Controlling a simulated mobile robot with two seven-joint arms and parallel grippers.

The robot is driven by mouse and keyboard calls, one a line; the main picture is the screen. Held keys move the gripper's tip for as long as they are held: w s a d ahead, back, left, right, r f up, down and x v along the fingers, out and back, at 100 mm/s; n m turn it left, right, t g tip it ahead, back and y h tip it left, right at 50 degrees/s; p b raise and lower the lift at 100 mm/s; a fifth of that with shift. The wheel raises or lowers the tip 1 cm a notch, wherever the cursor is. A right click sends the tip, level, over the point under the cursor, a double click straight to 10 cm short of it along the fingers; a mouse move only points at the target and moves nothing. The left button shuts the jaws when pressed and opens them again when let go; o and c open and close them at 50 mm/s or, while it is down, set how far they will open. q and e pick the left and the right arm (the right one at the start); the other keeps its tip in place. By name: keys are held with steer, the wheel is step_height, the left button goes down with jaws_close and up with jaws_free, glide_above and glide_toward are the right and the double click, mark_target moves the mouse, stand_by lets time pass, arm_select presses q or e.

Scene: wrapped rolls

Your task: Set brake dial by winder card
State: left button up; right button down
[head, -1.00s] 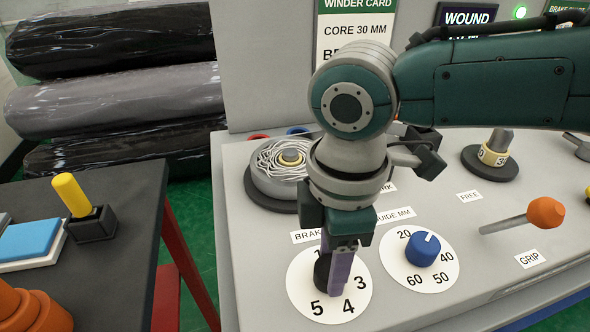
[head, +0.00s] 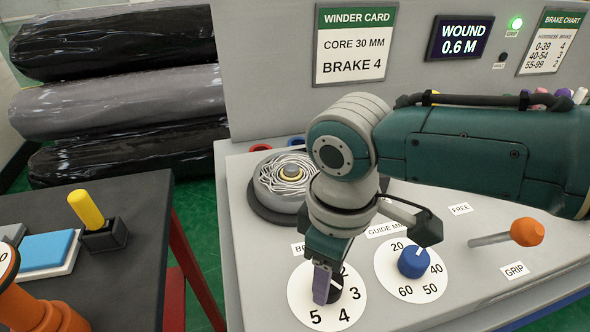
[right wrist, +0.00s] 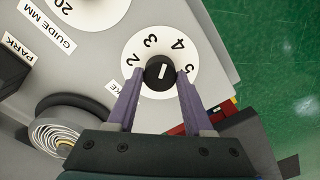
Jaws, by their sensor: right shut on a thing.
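The brake dial's black knob (right wrist: 160,73) sits on a white disc (head: 300,297) numbered around its edge. My right gripper (head: 325,288) points down over the disc, its purple fingers shut on the knob from both sides. In the right wrist view my right gripper (right wrist: 157,88) has a fingertip on each side of the knob. The knob's white line leans toward the 4. The winder card (head: 355,45) on the back panel reads core 30 mm, brake 4. My left gripper is not in view.
The blue guide dial (head: 413,262) stands right of the brake dial, and the orange-knobbed grip lever (head: 527,231) farther right. A wire-wound roll (head: 287,182) lies behind. A brake chart (head: 553,42) hangs at right.

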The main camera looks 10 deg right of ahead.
steer(key=m+p, duration=0.1)
steer(key=m, duration=0.2)
steer(key=shift+m, duration=0.6)
steer(key=shift+c, duration=1.5)
jaws_free()
steer(key=shift+p, duration=0.3)
